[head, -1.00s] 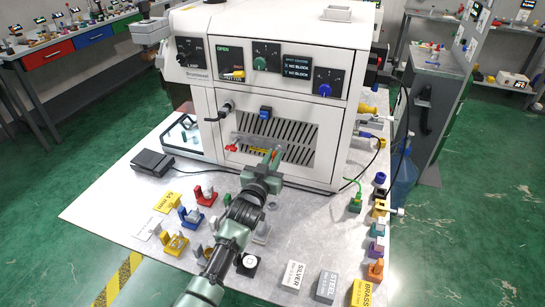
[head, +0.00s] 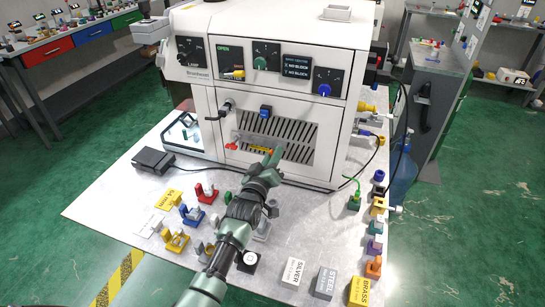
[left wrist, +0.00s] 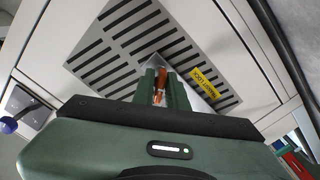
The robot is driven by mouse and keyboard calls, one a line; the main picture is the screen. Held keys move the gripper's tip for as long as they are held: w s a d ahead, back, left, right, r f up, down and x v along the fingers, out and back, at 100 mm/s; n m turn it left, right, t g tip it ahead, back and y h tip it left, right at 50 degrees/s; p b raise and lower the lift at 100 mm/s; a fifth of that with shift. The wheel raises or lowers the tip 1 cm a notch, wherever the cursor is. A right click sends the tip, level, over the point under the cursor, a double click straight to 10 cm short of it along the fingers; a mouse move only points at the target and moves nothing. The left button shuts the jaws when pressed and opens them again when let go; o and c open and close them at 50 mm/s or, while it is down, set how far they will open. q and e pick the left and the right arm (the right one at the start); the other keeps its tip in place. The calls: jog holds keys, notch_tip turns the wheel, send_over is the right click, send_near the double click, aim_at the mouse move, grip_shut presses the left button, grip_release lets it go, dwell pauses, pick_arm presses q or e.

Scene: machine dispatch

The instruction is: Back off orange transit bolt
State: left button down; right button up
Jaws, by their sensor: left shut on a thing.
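The orange transit bolt (left wrist: 160,86) shows in the left wrist view, between the two green fingers of my left gripper (left wrist: 163,82). The fingers are shut on it, in front of the slotted vent panel (left wrist: 130,45) of the machine. A yellow label (left wrist: 205,83), apparently reading "TRANSIT LOCK", sits beside the bolt on a plate. In the head view my left gripper (head: 272,160) reaches the lower part of the vent panel and hides the bolt. The yellow label (head: 261,150) shows just left of the fingertips. My right gripper is not in view.
A red handle (head: 232,146) sits left of the label on the machine front (head: 343,115). Several coloured fixtures and a black pedal (head: 152,160) stand on the table (head: 110,195). Silver, steel and brass blocks line its front right. A cable runs on the right.

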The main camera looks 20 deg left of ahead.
pick_arm(q)
jog(key=n, duration=0.4)
jog(key=n, duration=0.5)
jog(key=c, duration=1.3)
grip_release()
jog(key=shift+w, duration=0.1)
jog(key=shift+c, duration=0.2)
jog(key=s+p, duration=0.1)
jog(key=s, duration=0.3)
jog(key=shift+s+p, duration=0.1)
jog(key=shift+p, duration=0.2)
